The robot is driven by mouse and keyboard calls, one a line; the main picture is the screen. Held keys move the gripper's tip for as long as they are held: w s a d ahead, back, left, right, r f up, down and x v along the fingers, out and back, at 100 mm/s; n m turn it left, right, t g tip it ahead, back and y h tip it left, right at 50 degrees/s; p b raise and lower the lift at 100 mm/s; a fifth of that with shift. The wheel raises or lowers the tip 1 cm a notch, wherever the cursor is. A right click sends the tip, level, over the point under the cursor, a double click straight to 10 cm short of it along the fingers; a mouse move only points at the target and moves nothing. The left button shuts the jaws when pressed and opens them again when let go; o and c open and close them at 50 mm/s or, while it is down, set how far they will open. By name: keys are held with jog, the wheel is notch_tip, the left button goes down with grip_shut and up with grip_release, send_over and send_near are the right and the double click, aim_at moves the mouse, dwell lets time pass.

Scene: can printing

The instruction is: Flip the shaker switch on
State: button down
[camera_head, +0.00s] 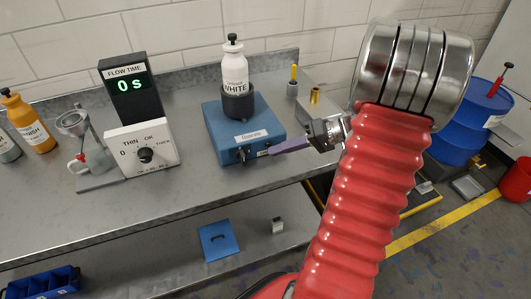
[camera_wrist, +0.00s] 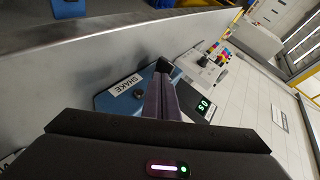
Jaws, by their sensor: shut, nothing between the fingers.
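The shaker (camera_head: 243,133) is a blue box on the steel bench in the head view, with a white bottle marked WHITE (camera_head: 235,72) upright in the black cup on top. A small dark switch (camera_head: 240,153) sits on its front face. My gripper (camera_head: 273,150) has its purple fingers closed and empty, pointing left at the front right of the shaker, a little right of the switch. I cannot tell if they touch the box. In the wrist view the fingers (camera_wrist: 163,85) reach over the shaker (camera_wrist: 115,98), beside its SHAKE label and a dark round part (camera_wrist: 138,95).
A flow time display (camera_head: 130,85) reading 0 s and a white dial box (camera_head: 142,148) stand left of the shaker. A yellow-topped tool (camera_head: 293,80) and brass piece (camera_head: 315,95) stand behind my gripper. Blue drum (camera_head: 475,115) is at right. Bench front is clear.

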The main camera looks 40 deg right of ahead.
jog(key=v, duration=0.6)
jog(key=shift+f, duration=0.15)
